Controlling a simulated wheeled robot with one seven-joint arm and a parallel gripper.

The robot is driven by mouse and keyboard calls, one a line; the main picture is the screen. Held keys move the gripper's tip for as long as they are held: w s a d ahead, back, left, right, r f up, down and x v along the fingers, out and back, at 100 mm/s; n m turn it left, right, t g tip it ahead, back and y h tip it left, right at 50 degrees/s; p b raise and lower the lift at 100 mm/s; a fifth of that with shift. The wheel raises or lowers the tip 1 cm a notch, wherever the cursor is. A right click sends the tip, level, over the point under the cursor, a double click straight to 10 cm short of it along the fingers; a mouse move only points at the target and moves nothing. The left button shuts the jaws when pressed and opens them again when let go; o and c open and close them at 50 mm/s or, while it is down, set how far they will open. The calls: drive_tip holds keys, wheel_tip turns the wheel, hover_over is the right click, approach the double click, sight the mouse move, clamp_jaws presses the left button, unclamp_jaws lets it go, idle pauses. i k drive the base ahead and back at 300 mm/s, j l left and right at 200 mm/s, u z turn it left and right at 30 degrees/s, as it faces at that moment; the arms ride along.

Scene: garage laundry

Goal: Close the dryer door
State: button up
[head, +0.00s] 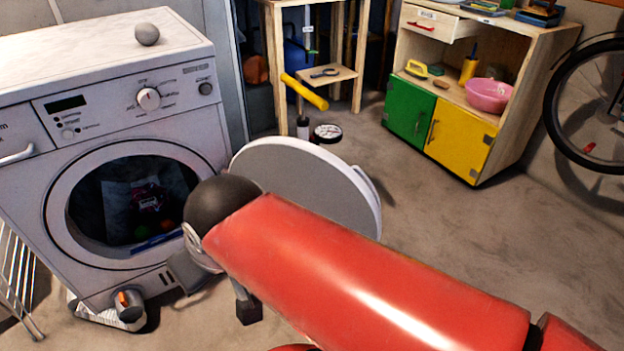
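The dryer (185,85) stands at the left, white, with a dial and a small dark display on its front. Its round door (310,180) is wide open, swung out to the right, showing a grey face with a white rim. The dark drum opening (95,205) is uncovered, with a few coloured items visible inside. My red arm crosses from the lower right and its black joint covers the door's left lower part. A dark block on a thin stem, seemingly part of my gripper (248,309), shows below that joint. The rest of my gripper is hidden; contact with the door cannot be made out.
A grey ball (147,34) lies on the dryer top. A wire rack (17,280) stands at the left edge. A wooden cabinet (520,60) with green and yellow doors and a bicycle wheel (600,110) are at the back right. Open floor (450,220) lies between.

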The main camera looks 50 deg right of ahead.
sight(304, 173)
drive_tip(key=k+l+u, duration=0.2)
drive_tip(key=l, duration=0.25)
drive_tip(key=l+u, duration=0.2)
drive_tip(key=l, duration=0.2)
drive_tip(key=k+l+u, duration=0.2)
drive_tip(key=l, duration=0.2)
drive_tip(key=k+l+u, duration=0.2)
drive_tip(key=l, duration=0.15)
drive_tip(key=k+l+u, duration=0.25)
drive_tip(key=l+u, duration=0.4)
drive_tip(key=l, duration=1.3)
drive_tip(key=k+l, duration=0.15)
drive_tip(key=k, duration=0.25)
drive_tip(key=k+l+z, duration=0.15)
drive_tip(key=k, duration=0.25)
